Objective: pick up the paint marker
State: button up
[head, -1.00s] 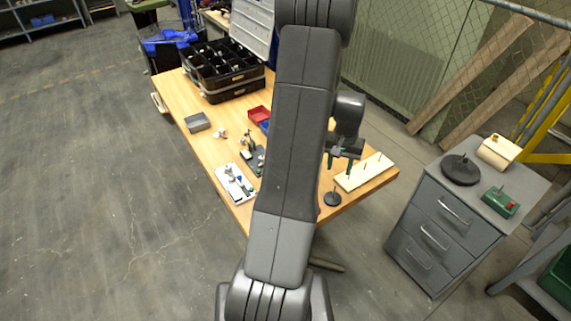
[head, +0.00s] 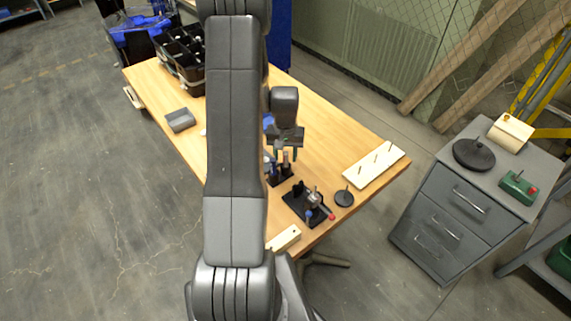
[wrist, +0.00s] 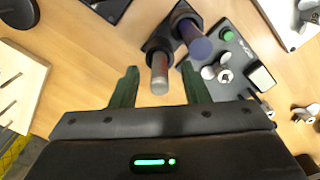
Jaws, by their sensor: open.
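Two upright cylinders stand in a black holder on the wooden table in the wrist view. One has a grey end (wrist: 159,78) and a dark reddish body; the other has a blue-violet end (wrist: 199,46). One is likely the paint marker, but I cannot tell which. In the head view the holder (head: 281,177) is partly hidden by my arm and gripper. My gripper (head: 287,154) is open and empty above it. In the wrist view the green fingers (wrist: 160,90) lie left and right of the grey-ended cylinder, with visible space on both sides.
A black fixture with a red knob (head: 310,207), a dark round stand (head: 344,198) and a cream pegboard (head: 372,166) are nearby on the table (head: 335,135). A black device with a green button (wrist: 236,62) sits beside the holder. A grey drawer cabinet (head: 455,210) stands to the right.

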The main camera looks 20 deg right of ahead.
notch_tip(320, 180, down, 3)
jog(key=shift+r+b, duration=0.15)
jog(key=shift+b, duration=0.25)
jog(key=shift+r, duration=0.1)
grip_shut()
notch_tip(320, 180, up, 10)
jog(key=p, duration=0.5)
